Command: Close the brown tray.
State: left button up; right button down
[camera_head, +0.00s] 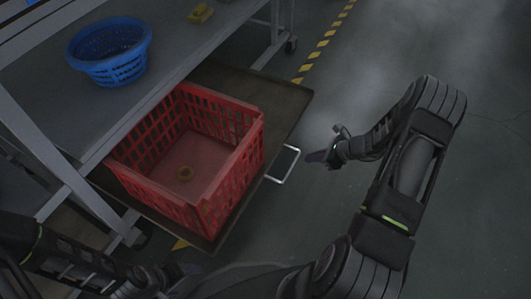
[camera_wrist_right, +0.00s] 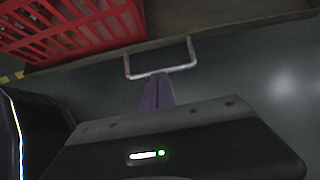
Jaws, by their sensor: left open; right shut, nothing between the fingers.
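The brown tray (camera_head: 284,104) is a flat sliding shelf pulled out from under the grey table, carrying a red crate (camera_head: 240,172). A light metal handle (camera_head: 285,166) sticks out from its right edge. The tray (camera_wrist_right: 235,20) and handle (camera_wrist_right: 163,72) also show in the right wrist view. My right gripper (camera_head: 310,157) is shut and empty, just right of the handle. In the right wrist view its purple fingertips (camera_wrist_right: 157,78) point at the handle's bar; contact cannot be told. My left gripper (camera_head: 180,271) is open, low at the picture's bottom, partly hidden by dark arm parts.
The grey table (camera_head: 165,62) stands above the tray, with a blue basket (camera_head: 110,52) and a small yellow-brown piece (camera_head: 200,13) on it. The floor (camera_head: 490,170) on the right is clear.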

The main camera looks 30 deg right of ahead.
aim_at(293, 163)
jog(key=shift+w+d, duration=0.35)
jog(key=b+x, duration=0.4)
jog(key=x, duration=0.6)
jog(key=shift+s, duration=0.1)
jog(key=w+a, duration=0.1)
jog(key=w+a+b, duration=0.1)
jog(key=w, duration=0.1)
jog(key=shift+w, duration=0.1)
jog(key=shift+w+a, duration=0.15)
